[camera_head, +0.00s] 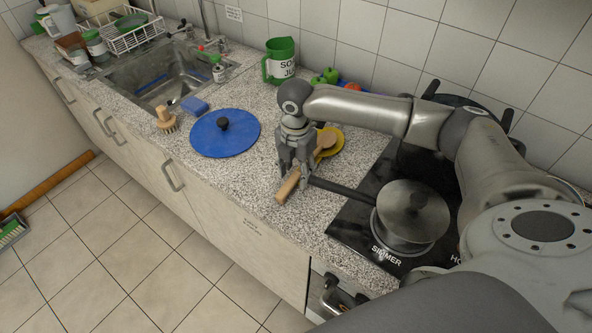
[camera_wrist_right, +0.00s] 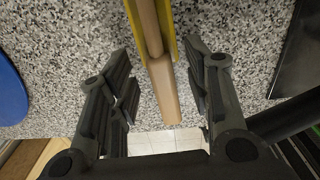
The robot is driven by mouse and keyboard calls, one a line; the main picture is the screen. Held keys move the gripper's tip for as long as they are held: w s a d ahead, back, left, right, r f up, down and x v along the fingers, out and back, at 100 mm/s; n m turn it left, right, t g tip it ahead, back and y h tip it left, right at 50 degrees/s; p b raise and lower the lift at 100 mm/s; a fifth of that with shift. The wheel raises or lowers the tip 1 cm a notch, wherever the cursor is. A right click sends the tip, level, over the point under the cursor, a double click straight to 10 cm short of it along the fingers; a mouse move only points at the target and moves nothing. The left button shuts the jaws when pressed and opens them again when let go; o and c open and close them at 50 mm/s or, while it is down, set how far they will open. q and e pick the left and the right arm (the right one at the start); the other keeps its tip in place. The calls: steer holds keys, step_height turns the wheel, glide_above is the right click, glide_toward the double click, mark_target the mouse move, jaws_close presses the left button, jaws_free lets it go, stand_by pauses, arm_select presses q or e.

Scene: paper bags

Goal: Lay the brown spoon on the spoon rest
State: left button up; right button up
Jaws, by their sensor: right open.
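The brown spoon (camera_head: 288,187) lies with its bowl on the yellow spoon rest (camera_head: 339,142) and its handle reaching toward the counter's front edge. In the right wrist view the spoon's handle (camera_wrist_right: 163,88) lies along the yellow rest (camera_wrist_right: 170,25) and sticks out past its end. My right gripper (camera_head: 294,178) is above the handle, its open fingers (camera_wrist_right: 160,55) on either side, apart from the spoon. In the head view the gripper partly hides the spoon's middle. My left gripper is not in view.
A green jug (camera_head: 280,61) stands at the back. Bare counter (camera_head: 245,178) lies left of the gripper.

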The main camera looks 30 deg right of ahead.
step_height(320, 180, up, 12)
steer(key=shift+f, duration=0.25)
steer(key=shift+f, duration=0.1)
stand_by(0.4)
